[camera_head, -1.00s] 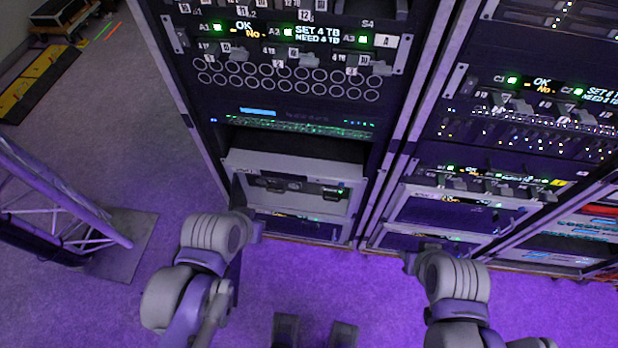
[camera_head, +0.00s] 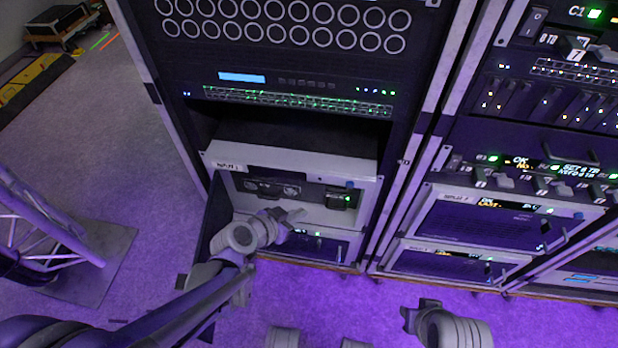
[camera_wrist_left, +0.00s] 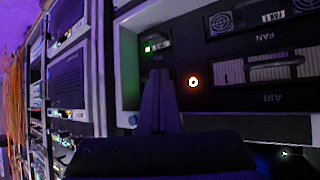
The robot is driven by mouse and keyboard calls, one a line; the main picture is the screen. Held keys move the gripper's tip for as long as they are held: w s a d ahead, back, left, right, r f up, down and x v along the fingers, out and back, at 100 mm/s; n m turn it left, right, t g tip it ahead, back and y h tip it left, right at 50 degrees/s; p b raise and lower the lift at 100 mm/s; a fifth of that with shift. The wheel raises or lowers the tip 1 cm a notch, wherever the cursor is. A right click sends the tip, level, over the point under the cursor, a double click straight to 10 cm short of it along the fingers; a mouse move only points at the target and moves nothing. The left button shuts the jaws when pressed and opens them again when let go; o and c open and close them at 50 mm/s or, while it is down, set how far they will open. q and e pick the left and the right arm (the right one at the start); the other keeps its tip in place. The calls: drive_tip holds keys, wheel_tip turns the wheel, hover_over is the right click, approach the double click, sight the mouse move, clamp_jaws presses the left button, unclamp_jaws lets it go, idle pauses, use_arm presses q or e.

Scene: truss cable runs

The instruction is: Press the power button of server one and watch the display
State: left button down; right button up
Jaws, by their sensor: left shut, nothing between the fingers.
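A pale-framed server unit (camera_head: 290,158) sits low in the left rack, with a small label I cannot read for sure. Its recessed front shows dark twin-fan modules (camera_head: 272,187) and a dark module with a green light (camera_head: 338,200). My left gripper (camera_head: 298,214) is shut and empty in front of this recess. In the left wrist view its fingers (camera_wrist_left: 158,85) point at the panel, just left of a round button with a lit orange-white ring (camera_wrist_left: 193,81). I cannot tell whether the tips touch anything. The end of my right arm (camera_head: 410,318) shows low at right; its fingers are unclear.
Above the unit are a switch with green lights and a small blue screen (camera_head: 242,77). A second rack (camera_head: 455,215) with lit units stands at right. A metal truss (camera_head: 45,235) stands on the floor at left. The purple-lit floor before the racks is mostly clear.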

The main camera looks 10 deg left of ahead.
use_arm(q)
drive_tip(key=w, duration=0.8)
drive_tip(key=shift+w+b, duration=0.4)
drive_tip(key=shift+b, duration=0.05)
drive_tip(key=shift+w, duration=0.15)
idle(1.8)
drive_tip(key=shift+w, duration=0.3)
drive_tip(key=shift+w, duration=0.15)
idle(0.4)
